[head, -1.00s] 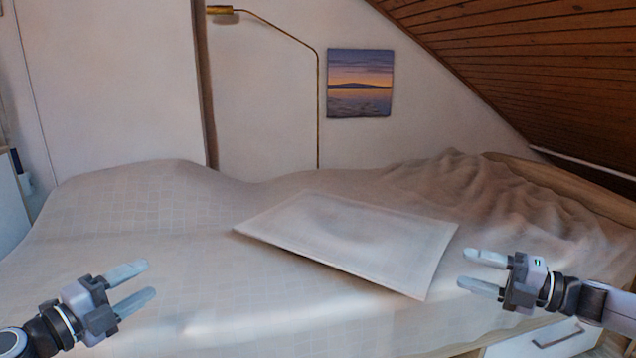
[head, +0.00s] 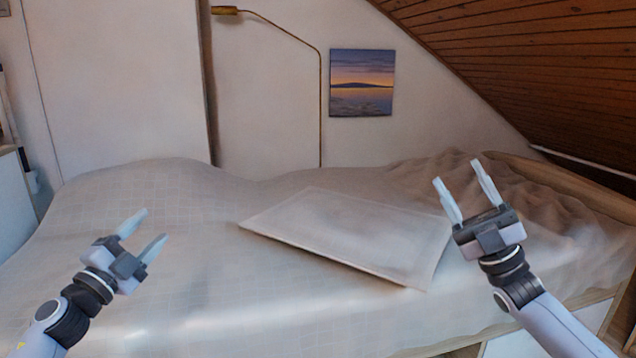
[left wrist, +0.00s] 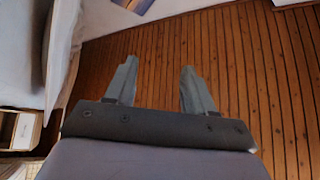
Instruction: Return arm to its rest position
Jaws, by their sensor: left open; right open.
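My left gripper (head: 142,237) is open and empty at the lower left of the head view, in front of the bed. My right gripper (head: 460,182) is open and empty at the right of the head view. Its fingers point up, and it appears in front of the right side of the flat pillow. Nothing is between the fingers of either gripper.
A bed with a pale cover (head: 190,290) spans the head view. A flat pillow (head: 350,235) lies on it. A brass lamp (head: 320,110) and a sunset picture (head: 361,84) are at the wall. A wooden sloped ceiling (head: 520,60) is at upper right.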

